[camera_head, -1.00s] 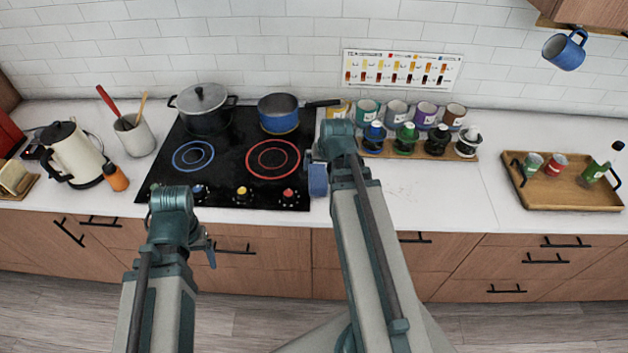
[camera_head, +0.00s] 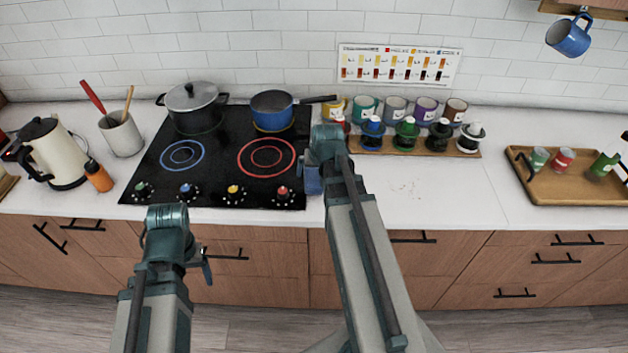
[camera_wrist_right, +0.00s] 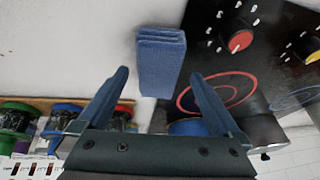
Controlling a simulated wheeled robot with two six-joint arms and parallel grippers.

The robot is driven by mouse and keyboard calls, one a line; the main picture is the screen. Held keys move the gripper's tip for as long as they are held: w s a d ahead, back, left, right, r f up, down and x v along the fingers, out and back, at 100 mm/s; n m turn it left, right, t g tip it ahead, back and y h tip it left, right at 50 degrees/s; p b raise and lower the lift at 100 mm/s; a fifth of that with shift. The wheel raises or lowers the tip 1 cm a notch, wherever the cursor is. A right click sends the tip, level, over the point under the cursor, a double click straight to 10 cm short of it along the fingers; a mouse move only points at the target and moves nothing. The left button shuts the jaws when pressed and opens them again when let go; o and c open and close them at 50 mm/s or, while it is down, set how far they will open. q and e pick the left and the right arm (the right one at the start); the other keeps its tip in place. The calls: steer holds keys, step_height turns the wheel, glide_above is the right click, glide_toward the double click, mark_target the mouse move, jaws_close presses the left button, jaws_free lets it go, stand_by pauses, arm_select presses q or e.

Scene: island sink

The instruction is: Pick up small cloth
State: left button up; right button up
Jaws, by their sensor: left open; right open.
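The small cloth (camera_wrist_right: 160,62) is a folded blue cloth, lying on the white counter beside the cooktop near the red knob. In the head view a piece of the cloth (camera_head: 312,181) shows at the left of my right wrist, which hides the rest. My right gripper (camera_wrist_right: 160,76) is open, with its two fingers spread to either side of the cloth's near part in the picture; no contact is seen. My left gripper (camera_head: 204,264) is open and empty in front of the drawers, low and away from the cloth; its fingers are only partly seen.
The black cooktop (camera_head: 222,160) holds a grey lidded pot (camera_head: 194,105) and a blue pan (camera_head: 274,108). Paint-like bottles stand on a wooden rack (camera_head: 420,149) behind. A wooden tray (camera_head: 565,190) is at the right. The counter (camera_head: 420,200) between is clear.

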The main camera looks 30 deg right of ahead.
mark_target(315, 176)
steer(key=b+x, duration=0.3)
steer(key=x, duration=0.1)
steer(key=shift+d, duration=0.15)
steer(key=shift+s, duration=0.1)
steer(key=c, duration=1.3)
steer(key=shift+r+p, duration=0.25)
steer(key=shift+p, duration=0.05)
